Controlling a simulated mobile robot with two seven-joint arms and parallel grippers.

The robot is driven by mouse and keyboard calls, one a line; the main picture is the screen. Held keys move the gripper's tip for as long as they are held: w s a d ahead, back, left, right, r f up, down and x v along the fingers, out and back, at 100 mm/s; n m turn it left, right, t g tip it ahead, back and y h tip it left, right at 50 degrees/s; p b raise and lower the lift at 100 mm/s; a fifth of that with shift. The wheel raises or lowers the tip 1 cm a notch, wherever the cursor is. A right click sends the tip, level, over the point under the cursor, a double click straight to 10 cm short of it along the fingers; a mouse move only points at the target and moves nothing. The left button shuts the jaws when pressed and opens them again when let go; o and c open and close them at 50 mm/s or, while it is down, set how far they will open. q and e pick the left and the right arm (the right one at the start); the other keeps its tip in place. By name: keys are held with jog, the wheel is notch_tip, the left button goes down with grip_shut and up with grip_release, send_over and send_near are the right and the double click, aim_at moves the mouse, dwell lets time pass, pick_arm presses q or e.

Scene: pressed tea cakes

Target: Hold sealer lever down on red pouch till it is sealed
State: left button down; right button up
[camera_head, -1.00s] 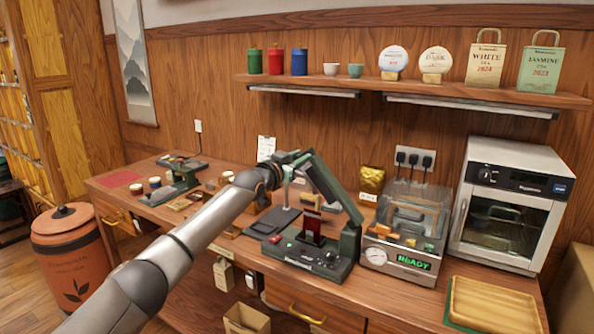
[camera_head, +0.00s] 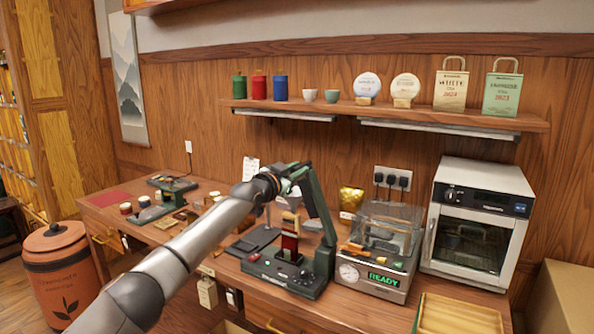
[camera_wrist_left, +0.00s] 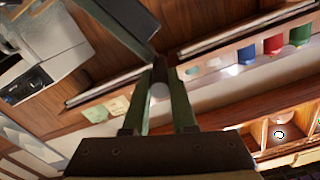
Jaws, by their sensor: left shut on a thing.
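The sealer (camera_head: 283,279) is a dark green machine on the bench, with small lamps and a knob on its base. Its green lever (camera_head: 323,212) stands raised and steep on the right side. The red pouch (camera_head: 289,243) stands upright on the sealer, below the lever and apart from it. My left gripper (camera_head: 294,172) is at the lever's upper end, shut on it. In the left wrist view, the gripper's fingers (camera_wrist_left: 161,72) close together at the end of the dark lever bar (camera_wrist_left: 127,25). The fingertips are small in the head view. My right gripper is not in view.
A vacuum machine (camera_head: 372,277) reading READY stands right of the sealer, then a white oven (camera_head: 478,218) and a wooden tray (camera_head: 460,318). A gold pouch (camera_head: 350,198) is behind. A shelf (camera_head: 400,114) with tins, cups and bags runs above. A scale-like green device (camera_head: 170,193) is at left.

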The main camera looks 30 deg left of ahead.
pick_arm(q)
jog(key=shift+f, duration=0.35)
jog(key=c, duration=1.1)
grip_release()
jog(key=o, duration=0.4)
jog(key=shift+r, duration=0.1)
jog(key=shift+s, duration=0.65)
jog(key=shift+s+a+b, duration=0.15)
jog(key=shift+s+b, duration=0.35)
jog(key=shift+s, duration=1.35)
jog(key=shift+s+a+b, duration=0.2)
jog(key=shift+s+b, duration=0.25)
jog(key=shift+s, duration=1.45)
jog(key=shift+s+a+b, duration=0.15)
jog(key=shift+s+b, duration=0.35)
jog(key=shift+s, duration=1.35)
